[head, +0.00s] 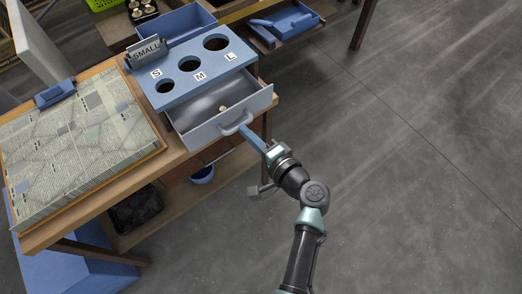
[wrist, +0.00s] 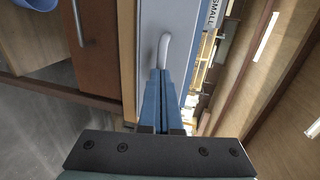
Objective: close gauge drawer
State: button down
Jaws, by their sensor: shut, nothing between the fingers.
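The gauge drawer (head: 224,108) is a grey drawer standing open, pulled out from under a blue gauge box (head: 191,67) with round holes marked S, M and L. A small pale round thing lies inside it. Its curved grey handle (head: 237,124) is on the front face, and the handle also shows in the wrist view (wrist: 165,50). My gripper (head: 243,127) is shut and empty, its blue fingers at the handle. In the wrist view the fingertips (wrist: 161,72) are right by the handle; I cannot tell whether they touch it.
A newspaper-covered board (head: 80,140) lies on the table left of the gauge box. A SMALL sign (head: 147,52) stands on the box's left side. A blue bowl (head: 202,175) is below the tabletop. Open floor lies to the right.

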aim_at(231, 113)
jog(key=b+x, duration=0.1)
jog(key=x, duration=0.1)
jog(key=r+b+x, duration=0.1)
jog(key=x, duration=0.2)
jog(key=b+x, duration=0.1)
jog(key=x, duration=0.2)
jog(key=shift+w+a+r, duration=0.15)
jog(key=shift+w+a, duration=0.1)
jog(key=shift+w, duration=0.1)
jog(key=shift+w+a+r, duration=0.1)
jog(key=shift+w+a, duration=0.05)
jog(key=shift+w, duration=0.1)
jog(key=shift+r, duration=0.35)
